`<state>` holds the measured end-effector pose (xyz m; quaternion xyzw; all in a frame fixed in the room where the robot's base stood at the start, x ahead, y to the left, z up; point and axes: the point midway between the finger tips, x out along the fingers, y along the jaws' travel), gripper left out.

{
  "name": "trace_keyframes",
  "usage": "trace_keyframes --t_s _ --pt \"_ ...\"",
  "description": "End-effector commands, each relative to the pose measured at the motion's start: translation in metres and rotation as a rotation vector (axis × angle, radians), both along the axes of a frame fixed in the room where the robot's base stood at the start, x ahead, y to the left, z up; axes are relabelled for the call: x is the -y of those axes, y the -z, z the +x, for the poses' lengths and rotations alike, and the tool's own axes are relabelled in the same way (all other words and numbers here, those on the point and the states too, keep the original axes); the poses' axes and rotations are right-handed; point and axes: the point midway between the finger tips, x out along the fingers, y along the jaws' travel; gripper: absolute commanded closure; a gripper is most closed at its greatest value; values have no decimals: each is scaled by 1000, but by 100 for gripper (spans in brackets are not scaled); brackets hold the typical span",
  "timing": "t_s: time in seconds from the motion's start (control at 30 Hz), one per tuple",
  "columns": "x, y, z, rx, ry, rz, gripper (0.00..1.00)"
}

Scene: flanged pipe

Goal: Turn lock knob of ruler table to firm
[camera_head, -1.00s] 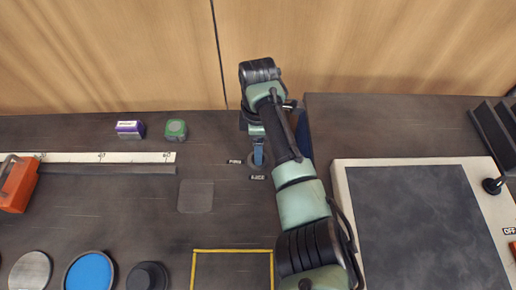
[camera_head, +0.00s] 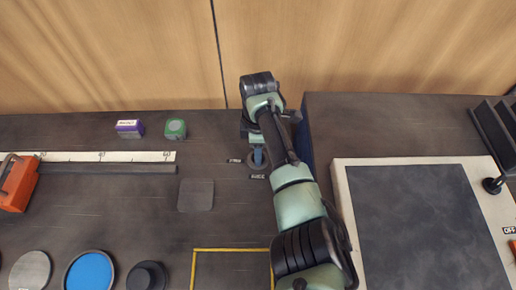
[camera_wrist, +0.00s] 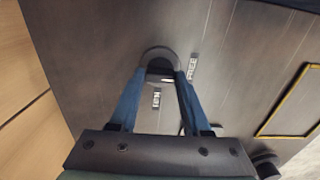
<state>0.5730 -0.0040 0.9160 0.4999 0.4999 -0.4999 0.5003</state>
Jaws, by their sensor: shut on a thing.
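The lock knob (camera_wrist: 160,55) is a dark round knob on the dark table top (camera_wrist: 105,45). My gripper (camera_wrist: 160,73) points down at it, with a blue finger on either side, shut on the knob. In the head view my gripper (camera_head: 257,156) covers most of the knob. The FREE label (camera_wrist: 192,68) and a second label (camera_wrist: 156,98), too small to read surely, lie beside the knob. The knob's pointer direction cannot be told. The white ruler (camera_head: 100,157) lies along the table at the left.
A purple box (camera_head: 129,128) and a green box (camera_head: 175,129) stand behind the ruler. A yellow outlined square (camera_head: 232,250) is in front. A raised block with a pale-framed dark plate (camera_head: 425,230) stands right of my arm.

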Motion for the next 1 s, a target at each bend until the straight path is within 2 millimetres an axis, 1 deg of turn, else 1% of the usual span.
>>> trace_keyframes --t_s 0.27,0.47,0.67,1.0 --pt "0 0 0 -1 11 1 100" --pt "-1 -1 -1 -3 78 2 100" --pt "-1 -1 -1 -3 217 2 100" --pt "-1 -1 -1 -4 537 2 100"
